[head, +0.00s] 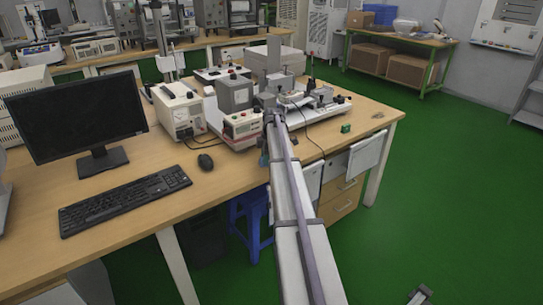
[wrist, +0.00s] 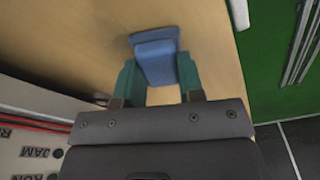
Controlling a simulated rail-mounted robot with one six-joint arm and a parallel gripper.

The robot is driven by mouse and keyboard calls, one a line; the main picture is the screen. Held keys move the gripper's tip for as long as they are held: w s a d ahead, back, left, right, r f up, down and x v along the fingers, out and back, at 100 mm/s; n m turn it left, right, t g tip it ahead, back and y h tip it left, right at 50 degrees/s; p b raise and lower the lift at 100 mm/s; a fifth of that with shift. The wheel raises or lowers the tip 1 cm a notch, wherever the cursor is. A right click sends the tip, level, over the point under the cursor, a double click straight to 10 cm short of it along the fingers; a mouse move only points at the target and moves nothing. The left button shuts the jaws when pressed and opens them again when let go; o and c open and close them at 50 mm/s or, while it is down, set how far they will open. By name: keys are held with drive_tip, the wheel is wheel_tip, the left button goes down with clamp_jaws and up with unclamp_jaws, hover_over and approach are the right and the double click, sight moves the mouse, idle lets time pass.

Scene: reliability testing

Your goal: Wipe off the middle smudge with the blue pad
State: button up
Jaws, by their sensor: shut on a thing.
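In the head view my arm hides much of the gripper area, and no middle smudge is clear.
The wooden bench (head: 225,185) carries a monitor (head: 75,120), keyboard (head: 125,199), mouse (head: 205,161) and test instruments (head: 240,123). A small green item (head: 346,128) lies near its right end. A panel with red lines (wrist: 35,130) is close at left in the wrist view. Green floor is open at right.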

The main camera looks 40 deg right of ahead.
sight(257, 166)
drive_tip(key=shift+w+a, duration=0.15)
drive_tip(key=shift+a, duration=1.75)
drive_tip(key=shift+w, duration=0.55)
drive_tip(key=shift+s+d, duration=0.15)
drive_tip(key=shift+d, duration=2.35)
drive_tip(key=shift+s+d, duration=0.15)
drive_tip(key=shift+d, duration=2.7)
drive_tip(key=shift+r, duration=0.1)
drive_tip(key=shift+w+a, duration=0.15)
drive_tip(key=shift+a, duration=2.5)
drive_tip(key=shift+w+a, duration=0.1)
drive_tip(key=shift+a, duration=2.55)
